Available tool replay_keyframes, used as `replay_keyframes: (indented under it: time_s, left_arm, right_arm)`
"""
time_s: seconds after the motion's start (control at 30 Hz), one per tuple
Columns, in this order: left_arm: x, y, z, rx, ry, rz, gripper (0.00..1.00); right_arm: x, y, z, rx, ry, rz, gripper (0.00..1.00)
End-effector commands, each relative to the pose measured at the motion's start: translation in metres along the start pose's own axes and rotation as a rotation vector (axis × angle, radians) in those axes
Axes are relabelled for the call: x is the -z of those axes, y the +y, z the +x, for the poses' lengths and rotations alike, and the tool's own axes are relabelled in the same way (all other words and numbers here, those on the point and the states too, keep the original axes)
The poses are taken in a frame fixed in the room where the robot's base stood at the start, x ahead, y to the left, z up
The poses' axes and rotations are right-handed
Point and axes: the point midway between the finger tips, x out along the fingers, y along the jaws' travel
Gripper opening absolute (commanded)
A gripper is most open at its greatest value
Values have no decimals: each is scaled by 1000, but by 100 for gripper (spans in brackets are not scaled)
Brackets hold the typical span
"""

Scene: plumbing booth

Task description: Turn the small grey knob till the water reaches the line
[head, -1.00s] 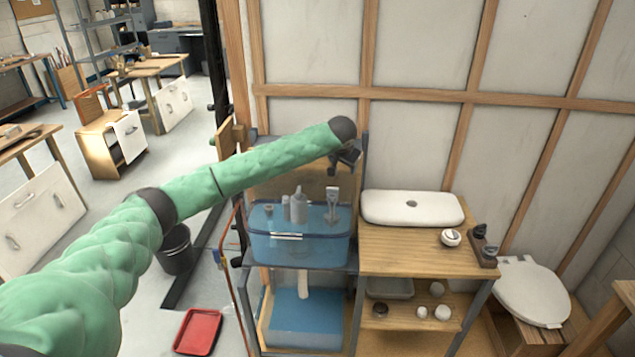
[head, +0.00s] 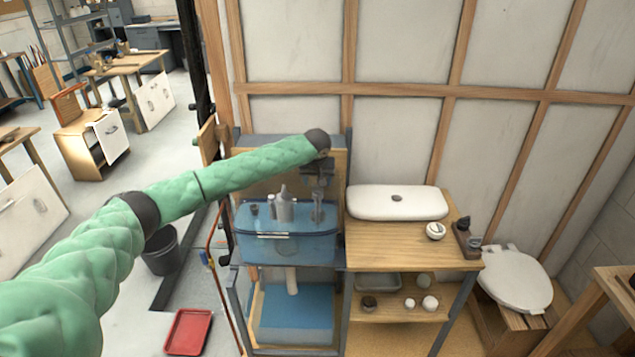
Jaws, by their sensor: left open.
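A clear blue-tinted tank (head: 285,249) stands on the metal stand against the wooden back panel. Grey fittings (head: 284,207) stand up in it, and one at the right (head: 317,207) is beneath my left gripper. I cannot make out which part is the small grey knob, nor a fill line. My left gripper (head: 318,178) is open, pointing down just above the right-hand fitting; whether it touches it I cannot tell. My right gripper is not in view.
A wooden bench with a white basin (head: 397,202) and a small white round part (head: 435,231) stands to the right. A blue-tinted lower tank (head: 296,313) sits below. A red tray (head: 188,332) and dark bucket (head: 161,250) are on the floor. A toilet (head: 514,279) is at far right.

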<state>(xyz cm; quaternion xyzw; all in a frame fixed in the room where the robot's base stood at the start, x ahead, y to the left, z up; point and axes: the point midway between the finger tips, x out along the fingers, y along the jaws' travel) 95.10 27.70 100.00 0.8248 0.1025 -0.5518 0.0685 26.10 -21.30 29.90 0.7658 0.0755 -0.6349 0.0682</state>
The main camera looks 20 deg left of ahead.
Motion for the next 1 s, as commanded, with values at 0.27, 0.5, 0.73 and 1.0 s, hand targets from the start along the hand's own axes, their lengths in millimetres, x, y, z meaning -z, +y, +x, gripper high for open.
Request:
replay_keyframes:
  time_s: [0.27,0.5,0.73,1.0]
  left_arm:
    - [0,0,24,0,0,1,60]
    - [0,0,29,0,1,1,60]
    - [0,0,29,0,1,1,38]
    - [0,0,28,3,0,-7,15]
  right_arm:
    - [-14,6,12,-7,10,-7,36]
    - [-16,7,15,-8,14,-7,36]
    - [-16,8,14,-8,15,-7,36]
    - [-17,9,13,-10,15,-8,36]
